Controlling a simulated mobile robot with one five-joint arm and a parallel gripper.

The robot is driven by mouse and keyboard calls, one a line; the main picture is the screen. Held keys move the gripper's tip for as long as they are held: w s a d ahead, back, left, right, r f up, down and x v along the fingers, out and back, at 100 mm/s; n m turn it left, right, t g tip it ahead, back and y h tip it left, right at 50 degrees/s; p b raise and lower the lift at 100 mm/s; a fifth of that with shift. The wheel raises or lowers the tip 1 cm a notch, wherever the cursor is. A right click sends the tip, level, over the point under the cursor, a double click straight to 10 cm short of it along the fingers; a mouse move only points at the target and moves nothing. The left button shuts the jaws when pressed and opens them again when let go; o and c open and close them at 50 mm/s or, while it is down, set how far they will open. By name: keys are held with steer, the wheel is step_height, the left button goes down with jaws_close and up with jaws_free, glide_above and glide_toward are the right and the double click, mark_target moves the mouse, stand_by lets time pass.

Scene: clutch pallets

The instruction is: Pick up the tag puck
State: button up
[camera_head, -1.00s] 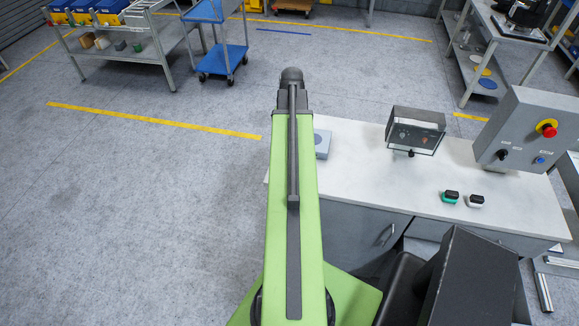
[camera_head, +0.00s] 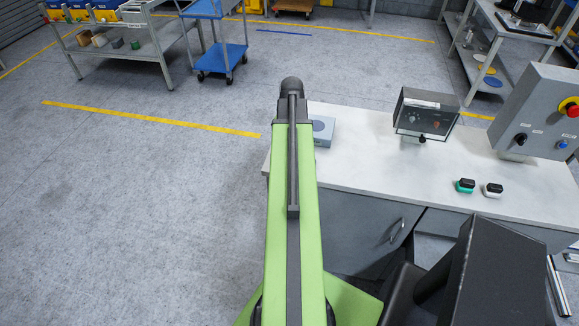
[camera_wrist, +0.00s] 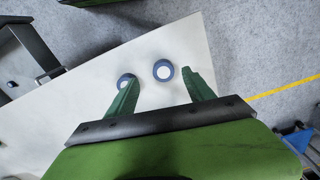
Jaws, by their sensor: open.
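Two round pucks with blue rims and pale centres lie on the white tabletop in the wrist view: a right puck (camera_wrist: 163,70) and a left puck (camera_wrist: 125,82). I cannot tell which is the tag puck. My gripper (camera_wrist: 161,76) has two green fingers spread apart with nothing held between them. The right puck shows between the fingertips, and the left finger's tip overlaps the left puck's edge. The height above them is unclear. In the head view my green arm hides the gripper, and I cannot make out these pucks.
The white bench (camera_head: 400,160) carries a grey block with a round top (camera_head: 321,131), an instrument box (camera_head: 425,114), a green-based piece (camera_head: 465,185), a white-based piece (camera_head: 492,190) and a control box with a red button (camera_head: 545,110). Open floor lies left.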

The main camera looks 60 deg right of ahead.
step_height(320, 180, down, 5)
steer(key=b, duration=0.5)
steer(key=shift+w+d+f, duration=0.1)
steer(key=shift+w+f, duration=0.05)
jaws_close()
